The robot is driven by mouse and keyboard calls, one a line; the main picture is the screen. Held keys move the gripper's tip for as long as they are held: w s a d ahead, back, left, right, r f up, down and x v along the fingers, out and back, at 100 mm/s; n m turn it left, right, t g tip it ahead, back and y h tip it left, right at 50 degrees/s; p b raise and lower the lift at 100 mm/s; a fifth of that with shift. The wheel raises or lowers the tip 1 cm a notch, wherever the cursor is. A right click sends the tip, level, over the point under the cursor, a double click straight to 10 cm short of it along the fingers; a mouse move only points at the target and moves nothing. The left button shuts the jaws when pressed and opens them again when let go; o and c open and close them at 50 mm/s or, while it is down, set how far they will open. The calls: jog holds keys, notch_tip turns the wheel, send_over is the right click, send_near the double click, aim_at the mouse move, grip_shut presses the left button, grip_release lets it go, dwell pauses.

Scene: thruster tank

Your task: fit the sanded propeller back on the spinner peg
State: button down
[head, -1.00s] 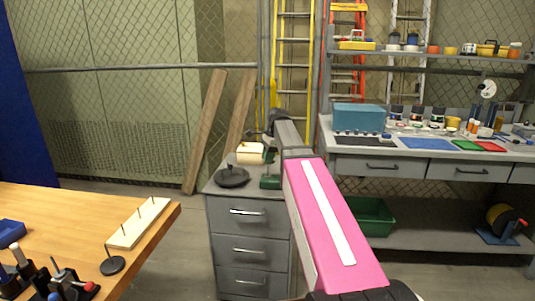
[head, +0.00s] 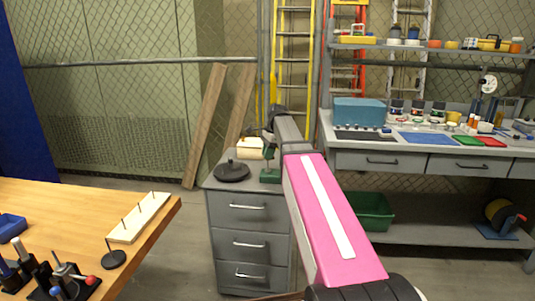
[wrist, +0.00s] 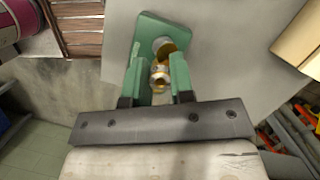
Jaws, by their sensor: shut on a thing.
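A brass propeller (wrist: 158,76) sits between the two green fingers of my gripper (wrist: 158,84) in the wrist view. My gripper is shut on it. Just beyond it is a green base plate (wrist: 149,26) with a round grey peg (wrist: 163,46), which I take to be the spinner stand. The propeller partly overlaps the peg in this view; I cannot tell whether they touch. In the head view the green stand (head: 270,175) is on the grey drawer cabinet, near my arm's end. The propeller is too small to make out there.
The cabinet (head: 248,215) also carries a black disc with a short pin (head: 231,172) and a cream block (head: 249,150), close left of the stand. A wooden bench (head: 60,207) with a pegged board (head: 139,218) is at left. A workbench (head: 350,142) is at right.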

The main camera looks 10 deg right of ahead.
aim_at(267, 170)
jog(key=shift+f, duration=2.5)
dwell(1.5)
jog(key=c, duration=0.9)
grip_release()
jog(key=shift+r, duration=0.1)
jog(key=a+v, duration=0.1)
jog(key=v, duration=1.3)
jog(key=shift+r, duration=0.35)
jog(key=shift+s+d, duration=0.1)
jog(key=shift+s, duration=0.05)
